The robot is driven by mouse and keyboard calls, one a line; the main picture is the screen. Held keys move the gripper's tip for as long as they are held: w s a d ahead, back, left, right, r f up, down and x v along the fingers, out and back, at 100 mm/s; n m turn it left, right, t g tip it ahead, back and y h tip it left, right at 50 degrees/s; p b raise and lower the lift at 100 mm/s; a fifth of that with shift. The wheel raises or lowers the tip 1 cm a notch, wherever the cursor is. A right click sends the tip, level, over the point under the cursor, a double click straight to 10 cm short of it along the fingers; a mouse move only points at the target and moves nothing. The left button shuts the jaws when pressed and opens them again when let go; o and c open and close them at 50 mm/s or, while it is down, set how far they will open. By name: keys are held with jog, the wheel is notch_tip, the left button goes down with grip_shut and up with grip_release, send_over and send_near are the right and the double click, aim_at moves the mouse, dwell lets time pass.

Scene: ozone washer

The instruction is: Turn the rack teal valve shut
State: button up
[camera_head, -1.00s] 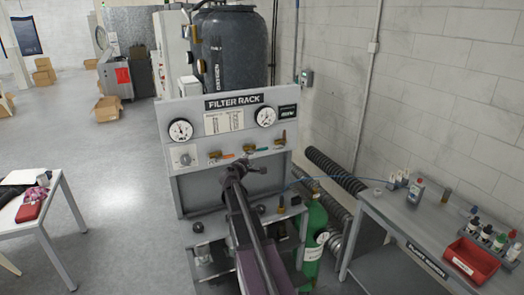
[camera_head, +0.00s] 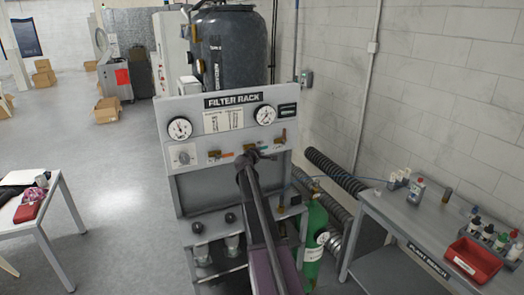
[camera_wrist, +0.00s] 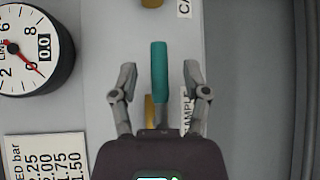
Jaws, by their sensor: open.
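The teal valve handle (camera_wrist: 160,62) shows in the wrist view as a straight lever pointing up in the picture. A brass valve body (camera_wrist: 150,112) shows partly below it, beside a SAMPLE label. My gripper (camera_wrist: 160,82) is open, with one finger on each side of the teal handle and a visible gap on both sides. In the head view, my gripper (camera_head: 262,154) is in front of the valve row on the filter rack panel (camera_head: 180,104). My arm and gripper hide the teal handle there.
A pressure gauge (camera_wrist: 35,50) is left of my gripper in the wrist view. Another brass valve part (camera_wrist: 152,4) is at its top edge. A green cylinder (camera_head: 315,235) stands right of my arm, near a bench (camera_head: 385,213) with bottles and a red bin (camera_head: 472,259).

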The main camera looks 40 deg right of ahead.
jog(key=shift+w+d+f, duration=0.1)
jog(key=shift+w+d, duration=0.2)
jog(key=shift+d, duration=0.15)
grip_shut()
